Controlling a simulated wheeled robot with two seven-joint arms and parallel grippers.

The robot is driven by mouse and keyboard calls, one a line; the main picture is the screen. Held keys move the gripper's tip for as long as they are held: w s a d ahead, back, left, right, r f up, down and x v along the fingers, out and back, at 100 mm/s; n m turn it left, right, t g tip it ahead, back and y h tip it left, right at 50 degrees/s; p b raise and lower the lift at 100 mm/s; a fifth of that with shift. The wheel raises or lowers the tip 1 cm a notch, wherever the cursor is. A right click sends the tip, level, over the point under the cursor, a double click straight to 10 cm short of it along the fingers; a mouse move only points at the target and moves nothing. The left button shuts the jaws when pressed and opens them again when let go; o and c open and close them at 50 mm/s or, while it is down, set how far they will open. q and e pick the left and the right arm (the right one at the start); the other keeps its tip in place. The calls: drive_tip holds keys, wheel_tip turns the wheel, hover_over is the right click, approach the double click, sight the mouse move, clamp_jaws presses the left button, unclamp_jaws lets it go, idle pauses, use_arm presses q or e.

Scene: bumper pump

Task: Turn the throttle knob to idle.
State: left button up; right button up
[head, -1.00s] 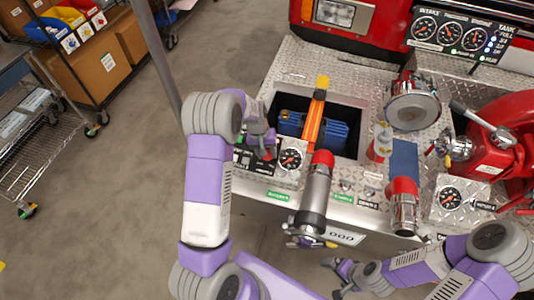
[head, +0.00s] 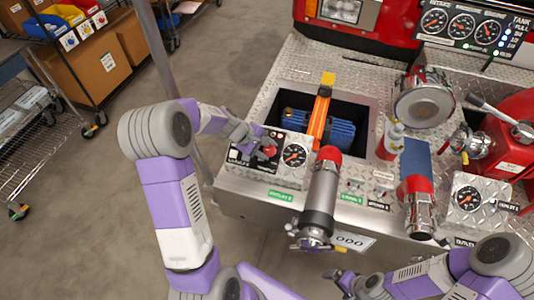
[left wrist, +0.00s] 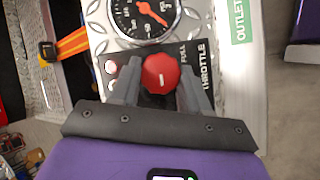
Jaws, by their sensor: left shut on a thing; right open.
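The throttle knob is a round red knob (left wrist: 160,74) with a short white mark, on a dark plate lettered THROTTLE and FULL (left wrist: 186,62) in the left wrist view. My left gripper (left wrist: 159,80) is shut on it, one grey finger on each side. The knob's white mark lies on its lower part in that view; any idle lettering is hidden. In the head view my left gripper (head: 264,146) is at the panel beside the gauge (head: 294,156) and mostly covers the knob. My right gripper (head: 340,279) is open and empty, low in front of the bumper.
A chrome nozzle with a red cap (head: 322,195) stands just right of the panel. An open well (head: 365,101) with an orange strap (head: 319,115) lies behind it. A grey pole (head: 163,55) rises on the left.

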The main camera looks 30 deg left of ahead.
use_arm(q)
drive_tip(key=n+t+b, duration=0.1)
drive_tip(key=n+b, duration=0.1)
drive_tip(key=b, duration=0.1)
drive_tip(key=n+t+b, duration=0.1)
drive_tip(key=n+b, duration=0.2)
drive_tip(key=n+t+b, duration=0.2)
drive_tip(key=b, duration=0.2)
drive_tip(key=shift+s+d+f+n+y, duration=0.1)
drive_tip(key=shift+s+f+n+y, duration=0.2)
drive_tip(key=shift+f+y, duration=0.1)
drive_tip(key=shift+r+n+t+y+b, duration=0.15)
drive_tip(key=shift+n+t+y+b, duration=0.15)
drive_tip(key=shift+n+b, duration=0.5)
drive_tip(key=o, duration=1.1)
drive_tip(key=shift+c, duration=0.2)
drive_tip(key=shift+r, duration=0.1)
drive_tip(key=p+v, duration=0.3)
drive_tip(key=v, duration=0.4)
drive_tip(key=shift+s, duration=0.25)
